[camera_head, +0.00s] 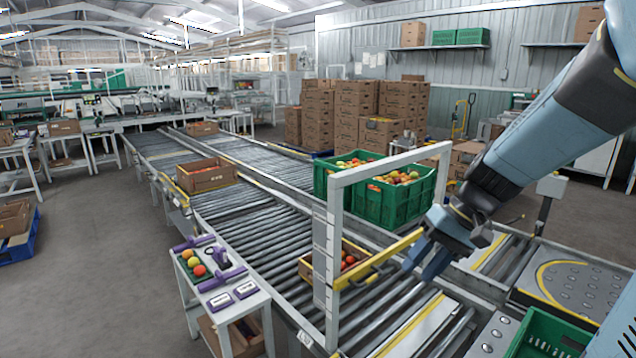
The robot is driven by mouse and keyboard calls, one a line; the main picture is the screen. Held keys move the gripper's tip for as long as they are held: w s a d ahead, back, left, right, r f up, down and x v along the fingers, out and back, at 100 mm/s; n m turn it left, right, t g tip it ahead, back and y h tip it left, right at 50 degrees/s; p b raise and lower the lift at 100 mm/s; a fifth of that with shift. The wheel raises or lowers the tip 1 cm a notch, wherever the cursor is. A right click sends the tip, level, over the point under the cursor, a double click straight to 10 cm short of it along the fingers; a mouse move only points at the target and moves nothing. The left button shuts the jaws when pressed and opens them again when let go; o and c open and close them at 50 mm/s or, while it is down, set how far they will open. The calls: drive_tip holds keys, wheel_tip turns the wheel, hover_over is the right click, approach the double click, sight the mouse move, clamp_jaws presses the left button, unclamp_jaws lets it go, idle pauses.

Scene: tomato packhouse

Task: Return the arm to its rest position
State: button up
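My arm comes in from the upper right of the head view and reaches down to the left. My gripper (424,262) is at its end, above the roller conveyor and just right of the white upright frame (333,225). Its blue fingers point down. The small gap and the dark parts around them do not let me tell whether they are open or shut. A yellow bar (392,252) runs from the frame toward the gripper. I cannot tell whether the two touch. No object shows clearly between the fingers.
Green crates of tomatoes (405,203) stand behind the frame. A cardboard tray of tomatoes (307,265) sits on the roller conveyor (262,228) by the frame. A small white table (250,305) stands left. An empty-looking green crate (545,335) is at lower right.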

drive_tip(key=s+d+r+t+h, duration=0.4)
drive_tip(key=s+r+t+h, duration=0.1)
drive_tip(key=s+r, duration=0.3)
drive_tip(key=shift+r+t+h, duration=0.4)
drive_tip(key=shift+r+h, duration=0.1)
drive_tip(key=shift+h, duration=0.1)
